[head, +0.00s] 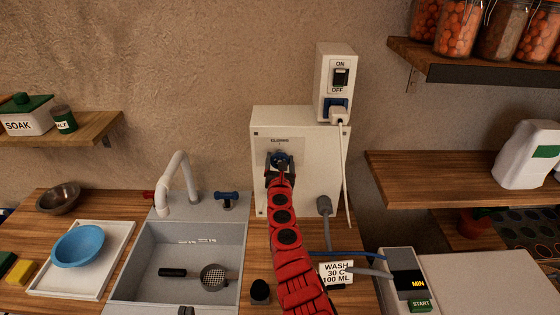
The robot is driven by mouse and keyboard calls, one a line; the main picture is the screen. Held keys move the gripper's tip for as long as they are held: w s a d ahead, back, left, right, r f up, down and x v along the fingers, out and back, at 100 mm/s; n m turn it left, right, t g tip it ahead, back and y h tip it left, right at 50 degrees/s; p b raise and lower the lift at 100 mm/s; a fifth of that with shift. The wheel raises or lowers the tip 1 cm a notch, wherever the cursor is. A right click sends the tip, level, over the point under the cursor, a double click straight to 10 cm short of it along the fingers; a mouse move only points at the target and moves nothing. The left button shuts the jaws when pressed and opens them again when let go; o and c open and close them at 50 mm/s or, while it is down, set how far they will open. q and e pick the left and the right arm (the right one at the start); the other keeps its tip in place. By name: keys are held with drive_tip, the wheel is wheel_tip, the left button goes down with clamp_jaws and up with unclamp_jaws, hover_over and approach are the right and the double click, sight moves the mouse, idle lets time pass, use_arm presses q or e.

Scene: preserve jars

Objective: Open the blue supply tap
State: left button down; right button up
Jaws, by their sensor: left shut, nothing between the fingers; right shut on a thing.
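The blue supply tap (276,158) is on the pale wall cabinet, on a plate under a label that appears to read CLOSED. My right gripper (281,164) is at the end of the red arm and is shut on the blue tap handle, covering part of it. How far the handle is turned is hard to see. A small dark tip at the bottom edge, in front of the sink, looks like my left gripper (186,311); it is shut and empty, and mostly cut off by the picture edge.
A grey sink (243,265) with a pale spout (178,180) and another blue tap (227,197) is left of my arm.

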drive_tip(key=shift+f, duration=0.2)
drive_tip(key=o, duration=1.3)
drive_tip(key=shift+r, duration=0.1)
drive_tip(key=shift+s, duration=0.1)
drive_tip(key=shift+s+p, duration=2)
drive_tip(key=shift+s, duration=6.6)
